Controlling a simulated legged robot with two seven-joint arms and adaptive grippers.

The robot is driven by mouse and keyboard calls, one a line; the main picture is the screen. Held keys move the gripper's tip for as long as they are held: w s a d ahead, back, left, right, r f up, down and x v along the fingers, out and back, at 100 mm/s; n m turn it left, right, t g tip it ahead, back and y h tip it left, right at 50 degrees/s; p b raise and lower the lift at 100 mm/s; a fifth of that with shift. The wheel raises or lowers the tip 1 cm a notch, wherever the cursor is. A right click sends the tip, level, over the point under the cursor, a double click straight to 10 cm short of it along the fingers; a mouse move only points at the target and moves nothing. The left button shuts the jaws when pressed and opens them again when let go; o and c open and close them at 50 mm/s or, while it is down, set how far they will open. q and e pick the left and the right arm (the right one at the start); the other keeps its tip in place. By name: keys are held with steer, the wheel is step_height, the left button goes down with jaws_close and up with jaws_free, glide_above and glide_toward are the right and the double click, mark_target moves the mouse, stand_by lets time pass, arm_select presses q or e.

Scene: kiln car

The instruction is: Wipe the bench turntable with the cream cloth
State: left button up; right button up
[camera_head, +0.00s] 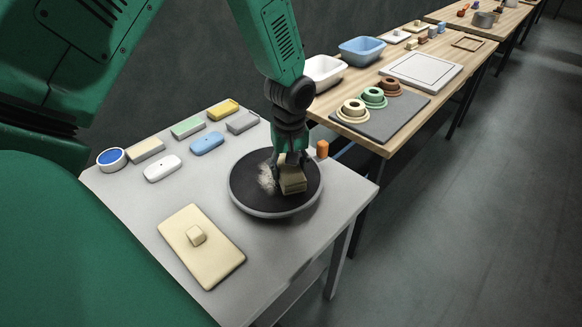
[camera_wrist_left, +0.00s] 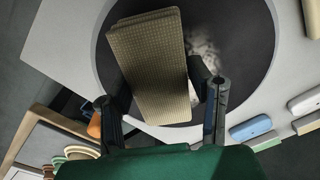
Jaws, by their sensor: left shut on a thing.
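The bench turntable (camera_head: 247,199) is a dark round disc with a grey rim on the grey bench. A pale dusty smudge (camera_head: 266,178) lies on it, left of my gripper, and the smudge also shows in the left wrist view (camera_wrist_left: 205,50). My left gripper (camera_head: 289,172) points down over the disc. It is shut on the folded cream cloth (camera_head: 293,183), a waffle-textured pad that fills the left wrist view's middle (camera_wrist_left: 155,65). The cloth is at the turntable's surface; whether it touches is hard to tell. My right gripper is not in view.
A cream board with a small block (camera_head: 200,262) lies at the bench front. Several coloured sponge-like blocks (camera_head: 207,143) and a round blue-topped tub (camera_head: 112,158) stand at the back left. A small orange cylinder (camera_head: 322,149) is just behind the turntable. A wooden table (camera_head: 390,140) stands beyond.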

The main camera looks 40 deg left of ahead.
arm_select(q)
steer(key=shift+a+f, duration=0.25)
steer(key=shift+a, duration=0.2)
steer(key=shift+a+f, duration=0.2)
steer(key=shift+a, duration=0.25)
steer(key=shift+d, duration=0.85)
steer(key=shift+a+f, duration=0.45)
steer(key=shift+a, duration=0.25)
steer(key=shift+d+b, duration=0.35)
steer(key=shift+d, duration=0.2)
steer(key=shift+a, duration=0.5)
steer(key=shift+w+a+f+p, duration=0.1)
steer(key=shift+w+a+p, duration=0.15)
steer(key=shift+a, duration=0.35)
steer(key=shift+w+a+p, duration=0.15)
steer(key=shift+a+p, duration=0.1)
steer(key=shift+a, duration=0.35)
steer(key=shift+w+a, duration=0.2)
steer(key=shift+a, duration=0.4)
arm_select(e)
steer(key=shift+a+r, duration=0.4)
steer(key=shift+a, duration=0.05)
